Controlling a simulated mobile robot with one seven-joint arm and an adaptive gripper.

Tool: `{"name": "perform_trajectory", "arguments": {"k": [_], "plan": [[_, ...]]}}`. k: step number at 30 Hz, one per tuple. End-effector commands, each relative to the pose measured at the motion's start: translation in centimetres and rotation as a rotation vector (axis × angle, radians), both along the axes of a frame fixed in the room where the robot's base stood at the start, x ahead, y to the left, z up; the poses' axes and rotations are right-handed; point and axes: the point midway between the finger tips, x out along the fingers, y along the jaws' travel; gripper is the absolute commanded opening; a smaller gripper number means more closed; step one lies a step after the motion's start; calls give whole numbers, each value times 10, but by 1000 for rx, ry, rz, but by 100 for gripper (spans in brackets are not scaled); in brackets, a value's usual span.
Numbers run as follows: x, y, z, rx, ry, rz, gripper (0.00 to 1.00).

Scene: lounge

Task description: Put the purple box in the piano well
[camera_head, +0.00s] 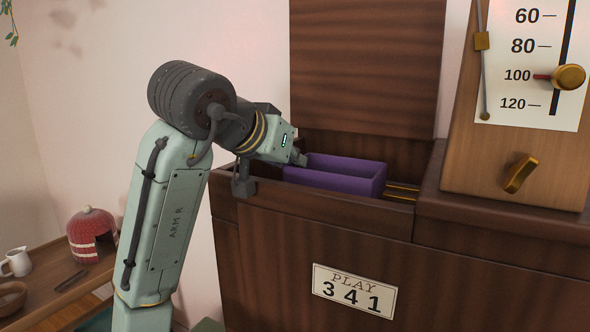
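The purple box (335,182) is an open-topped oblong. It sits within the piano well (262,190), the recess in the top of the dark wooden cabinet. Its upper part shows above the well's front rim; its underside is hidden, so I cannot tell whether it rests on the bottom. My gripper (297,157) is at the box's left end, reaching in from the left. A grey fingertip is close to or touching the box's left corner. The fingers are partly hidden, and I cannot tell whether they grip the box wall.
A raised wooden lid or panel (366,65) stands behind the well. Brass rails (402,189) show right of the box. A wooden metronome-like dial case (515,160) stands at right. A side table (58,275) at lower left holds a red domed object (92,235) and a white jug (17,262).

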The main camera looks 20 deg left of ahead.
Motion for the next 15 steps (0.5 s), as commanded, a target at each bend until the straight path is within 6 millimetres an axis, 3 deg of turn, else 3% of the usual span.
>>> {"name": "perform_trajectory", "arguments": {"k": [5,15], "plan": [[0,1,-20,-1,-1,2,0],[0,0,-24,-1,-2,1,0]]}}
